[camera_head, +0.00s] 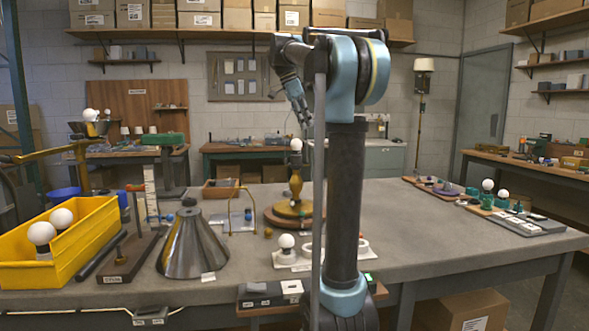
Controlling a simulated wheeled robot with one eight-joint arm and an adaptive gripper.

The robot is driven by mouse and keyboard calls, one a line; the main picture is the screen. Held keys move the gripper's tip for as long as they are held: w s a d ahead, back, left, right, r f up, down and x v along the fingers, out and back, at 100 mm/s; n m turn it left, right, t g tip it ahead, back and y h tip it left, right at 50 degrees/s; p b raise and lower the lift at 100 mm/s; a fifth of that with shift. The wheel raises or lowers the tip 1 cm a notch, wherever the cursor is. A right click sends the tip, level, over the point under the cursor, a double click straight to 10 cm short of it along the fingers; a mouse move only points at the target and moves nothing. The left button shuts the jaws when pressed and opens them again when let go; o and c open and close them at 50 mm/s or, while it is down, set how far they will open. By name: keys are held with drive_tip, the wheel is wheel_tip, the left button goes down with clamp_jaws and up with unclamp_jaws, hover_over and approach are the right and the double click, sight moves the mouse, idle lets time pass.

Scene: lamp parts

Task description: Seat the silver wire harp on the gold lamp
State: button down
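The gold lamp (294,189) stands upright on a round brown board near the middle of the table. A white bulb (296,144) sits at its top. My gripper (306,124) points down just above and slightly right of the bulb in the picture. Its fingers are small and partly merge with the background, so I cannot tell whether they are open or shut, or whether they hold anything. I cannot pick out the silver wire harp with certainty. A gold wire hoop (243,187) stands left of the lamp. My arm column hides part of the table right of the lamp.
A grey metal cone shade (193,246) and a yellow bin (79,254) with white bulbs stand at the left. A bulb on a white block (287,258) is in front of the lamp. Green-based bulbs (487,201) stand at the right. The table's middle right is clear.

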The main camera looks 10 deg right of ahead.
drive_tip(key=shift+f, duration=0.45)
idle(1.4)
drive_tip(key=c, duration=1.7)
unclamp_jaws()
drive_tip(key=shift+r, duration=0.1)
